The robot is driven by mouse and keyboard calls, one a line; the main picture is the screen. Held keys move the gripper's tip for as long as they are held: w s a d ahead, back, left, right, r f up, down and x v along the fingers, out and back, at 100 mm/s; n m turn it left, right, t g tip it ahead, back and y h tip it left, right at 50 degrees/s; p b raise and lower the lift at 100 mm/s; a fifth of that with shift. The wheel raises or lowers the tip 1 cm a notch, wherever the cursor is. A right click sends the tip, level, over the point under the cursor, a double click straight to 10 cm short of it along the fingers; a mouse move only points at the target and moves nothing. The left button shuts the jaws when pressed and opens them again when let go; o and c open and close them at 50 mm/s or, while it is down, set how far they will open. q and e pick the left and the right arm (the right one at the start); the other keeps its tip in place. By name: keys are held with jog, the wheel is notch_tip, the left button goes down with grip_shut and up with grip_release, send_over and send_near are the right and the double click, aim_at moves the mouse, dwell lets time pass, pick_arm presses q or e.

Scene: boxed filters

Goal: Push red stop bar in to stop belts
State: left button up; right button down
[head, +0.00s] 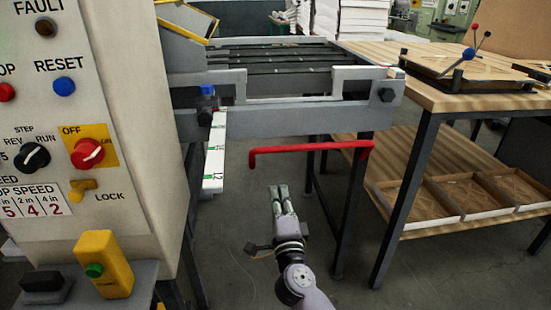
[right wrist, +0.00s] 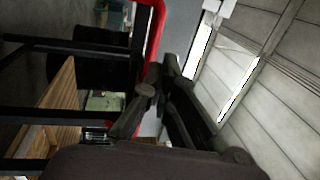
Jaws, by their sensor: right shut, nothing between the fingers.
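The red stop bar (head: 311,148) runs level across the end of the belt machine, below its grey frame, with both ends bent. My right gripper (head: 279,189) is shut and empty. It points up toward the bar and shows below and a little left of the bar's middle in the head view, with a visible gap between. In the right wrist view the bar (right wrist: 155,38) rises behind the gripper fingers (right wrist: 160,75). Whether they touch cannot be told from that view alone. My left gripper is not in view.
The control panel (head: 130,150) with knobs and buttons stands at the left. The belt machine frame (head: 290,120) is above the bar. A wooden table (head: 440,98) with a lower shelf (head: 410,170) stands at the right. Floor below the bar is open.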

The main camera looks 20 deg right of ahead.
jog(key=shift+w, duration=0.15)
jog(key=b, duration=0.3)
send_near(271, 149)
jog(key=x, duration=0.6)
jog(key=shift+f, duration=0.2)
jog(key=shift+w+r, duration=0.1)
jog(key=shift+w, duration=0.25)
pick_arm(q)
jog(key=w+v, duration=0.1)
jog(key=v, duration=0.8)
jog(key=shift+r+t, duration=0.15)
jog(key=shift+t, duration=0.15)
pick_arm(e)
jog(key=shift+d, duration=0.1)
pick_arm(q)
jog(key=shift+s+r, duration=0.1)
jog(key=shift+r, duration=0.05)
pick_arm(e)
jog(key=shift+w+r, duration=0.1)
jog(key=shift+r, duration=0.05)
